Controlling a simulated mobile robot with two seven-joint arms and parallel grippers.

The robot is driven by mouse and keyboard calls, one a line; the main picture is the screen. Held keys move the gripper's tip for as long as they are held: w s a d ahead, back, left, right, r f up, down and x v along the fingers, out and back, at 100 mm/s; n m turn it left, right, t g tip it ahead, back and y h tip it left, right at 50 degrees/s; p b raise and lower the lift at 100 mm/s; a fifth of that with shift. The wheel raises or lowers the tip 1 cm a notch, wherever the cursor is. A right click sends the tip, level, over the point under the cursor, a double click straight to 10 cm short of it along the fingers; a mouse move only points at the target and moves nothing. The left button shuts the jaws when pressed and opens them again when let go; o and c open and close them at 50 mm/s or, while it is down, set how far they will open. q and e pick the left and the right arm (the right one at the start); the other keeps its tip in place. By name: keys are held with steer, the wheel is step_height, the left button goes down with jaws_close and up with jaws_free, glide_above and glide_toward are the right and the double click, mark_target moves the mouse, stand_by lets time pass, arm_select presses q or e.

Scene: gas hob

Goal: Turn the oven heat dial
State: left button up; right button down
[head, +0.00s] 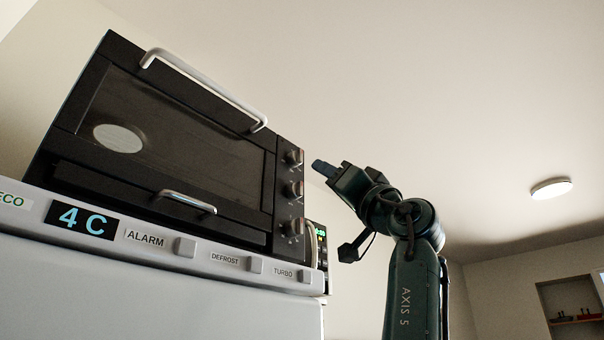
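A black countertop oven (265,180) sits on top of a white fridge, seen from below in the head view. Three round dials run down its right front panel: a top dial (293,157), a middle dial (294,189) and a bottom dial (293,228). I cannot read which one is the heat dial. My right gripper (320,167) points left toward the panel, just right of the top and middle dials in the picture. It appears apart from them, with its fingers overlapping in this view, so its opening is unclear. My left gripper is not in view.
The oven door has a long silver handle (205,87), and a smaller handle (187,201) sits below it. The fridge's top panel (150,255) carries a display and buttons. An appliance with a green display (321,232) stands behind. Space right of my arm is open.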

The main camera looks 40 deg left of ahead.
mark_target(301, 160)
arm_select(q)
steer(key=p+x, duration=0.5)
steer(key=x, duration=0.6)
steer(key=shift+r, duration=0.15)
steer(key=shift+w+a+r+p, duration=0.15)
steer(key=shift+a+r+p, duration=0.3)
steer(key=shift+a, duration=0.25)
arm_select(e)
steer(key=shift+s+d+r+g+h, duration=0.25)
steer(key=shift+d+r, duration=0.05)
steer(key=shift+d, duration=0.15)
steer(key=shift+s+d+r+g+h, duration=0.25)
steer(key=shift+d+r, duration=0.05)
steer(key=shift+d, duration=0.1)
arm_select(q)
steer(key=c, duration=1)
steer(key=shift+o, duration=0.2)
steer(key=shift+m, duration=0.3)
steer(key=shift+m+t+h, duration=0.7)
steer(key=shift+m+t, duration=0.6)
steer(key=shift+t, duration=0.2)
